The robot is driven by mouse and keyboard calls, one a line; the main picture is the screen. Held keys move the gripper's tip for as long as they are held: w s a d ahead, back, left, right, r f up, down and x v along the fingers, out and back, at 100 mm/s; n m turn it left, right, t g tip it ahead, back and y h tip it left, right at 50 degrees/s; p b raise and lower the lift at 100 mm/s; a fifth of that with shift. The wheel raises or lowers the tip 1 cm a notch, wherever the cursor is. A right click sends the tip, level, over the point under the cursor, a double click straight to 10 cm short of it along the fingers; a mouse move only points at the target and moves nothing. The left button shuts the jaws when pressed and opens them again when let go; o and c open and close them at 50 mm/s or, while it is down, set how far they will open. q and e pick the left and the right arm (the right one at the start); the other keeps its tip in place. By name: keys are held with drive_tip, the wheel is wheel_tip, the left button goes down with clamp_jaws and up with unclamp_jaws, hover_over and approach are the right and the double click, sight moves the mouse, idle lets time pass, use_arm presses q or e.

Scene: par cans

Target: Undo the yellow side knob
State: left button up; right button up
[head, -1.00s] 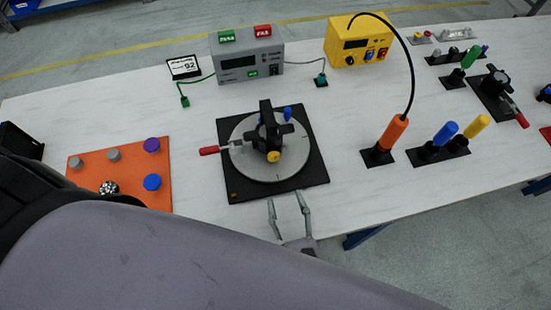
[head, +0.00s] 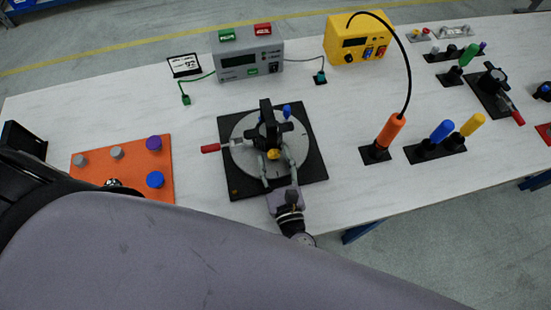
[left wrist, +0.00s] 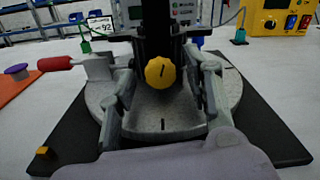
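The yellow side knob (head: 273,154) sits on the near side of the black fixture (head: 268,126), which stands on a grey round plate (head: 242,160) over a black square base. In the left wrist view the knob (left wrist: 160,72) faces the camera in the middle. My left gripper (head: 277,165) is open, its fingers on either side of the knob's line. In the left wrist view the fingers (left wrist: 162,100) show apart, with a gap to the knob; whether they touch it is not clear. My right gripper is not in view.
A red-handled clamp (head: 211,148) sticks out left of the fixture, and a blue knob (head: 287,111) is at its back right. An orange board (head: 130,180) lies left. An orange tool (head: 390,131) stands right with a black cable. The table between is clear.

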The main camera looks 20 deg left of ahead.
use_arm(q)
drive_tip(key=c, duration=0.4)
clamp_jaws()
drive_tip(key=n, duration=0.3)
drive_tip(key=shift+f+b, duration=0.15)
drive_tip(key=shift+b, duration=0.2)
drive_tip(key=n, duration=0.2)
drive_tip(key=shift+n+b, duration=0.3)
drive_tip(key=shift+n, duration=0.1)
